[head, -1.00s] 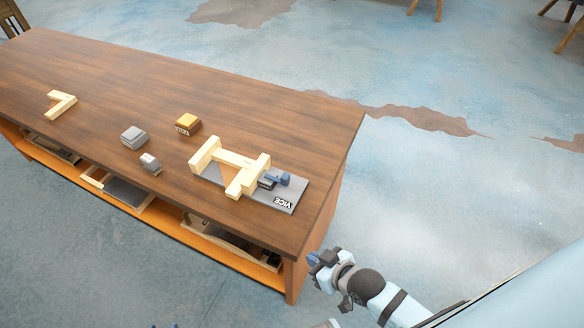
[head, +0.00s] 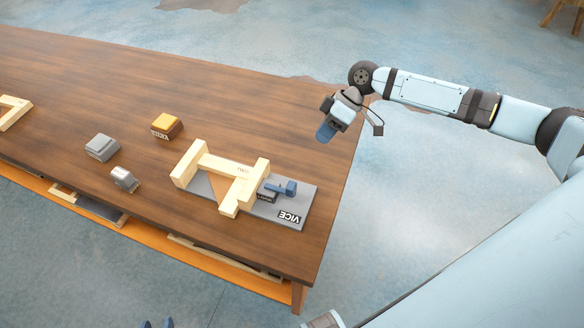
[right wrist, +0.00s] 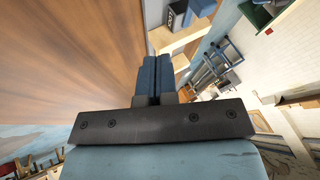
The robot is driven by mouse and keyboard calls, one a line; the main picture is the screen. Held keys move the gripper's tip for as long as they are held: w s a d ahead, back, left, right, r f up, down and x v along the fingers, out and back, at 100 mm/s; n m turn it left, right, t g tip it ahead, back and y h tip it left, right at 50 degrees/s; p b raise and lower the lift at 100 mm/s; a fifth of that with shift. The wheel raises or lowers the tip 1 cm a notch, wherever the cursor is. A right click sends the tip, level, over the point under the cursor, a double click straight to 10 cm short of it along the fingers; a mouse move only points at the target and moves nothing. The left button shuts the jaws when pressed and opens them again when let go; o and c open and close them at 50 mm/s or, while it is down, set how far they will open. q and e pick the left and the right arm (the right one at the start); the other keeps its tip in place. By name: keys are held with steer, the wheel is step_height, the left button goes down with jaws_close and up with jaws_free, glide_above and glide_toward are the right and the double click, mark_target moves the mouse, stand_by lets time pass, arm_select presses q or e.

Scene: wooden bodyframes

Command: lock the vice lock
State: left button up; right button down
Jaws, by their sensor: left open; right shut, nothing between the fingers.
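The vice (head: 292,204) is a grey plate with a VICE label near the table's right end. Wooden beams (head: 238,190) form a frame on it. Its blue lock lever (head: 281,188) sits on a dark block at the plate's right part. My right gripper (head: 325,132) is shut and empty, up and to the right of the vice, apart from it. In the right wrist view its blue fingers (right wrist: 157,78) are together, and part of the labelled vice (right wrist: 179,14) shows beyond them. My left gripper (head: 156,323) shows only its blue fingertips, apart, at the bottom edge.
A yellow-topped block (head: 167,126), a grey block (head: 102,148) and a small grey piece (head: 124,178) lie left of the vice. A wooden corner piece (head: 12,112) lies at the far left. The wooden table (head: 230,100) is clear behind the vice.

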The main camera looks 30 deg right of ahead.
steer(key=p+x, duration=0.1)
steer(key=x, duration=0.8)
steer(key=shift+s+a+f, duration=0.1)
steer(key=shift+s+a, duration=0.1)
steer(key=shift+a, duration=0.1)
steer(key=shift+s+a+p, duration=0.55)
steer(key=shift+s+a, duration=0.55)
steer(key=shift+a, duration=0.1)
arm_select(q)
steer(key=shift+s+r, duration=0.2)
steer(key=shift+r, duration=0.3)
steer(key=shift+s+r, duration=0.15)
steer(key=shift+r, duration=0.35)
arm_select(e)
steer(key=shift+s+a+f, duration=0.15)
steer(key=shift+s+a, duration=0.1)
steer(key=shift+a, duration=0.05)
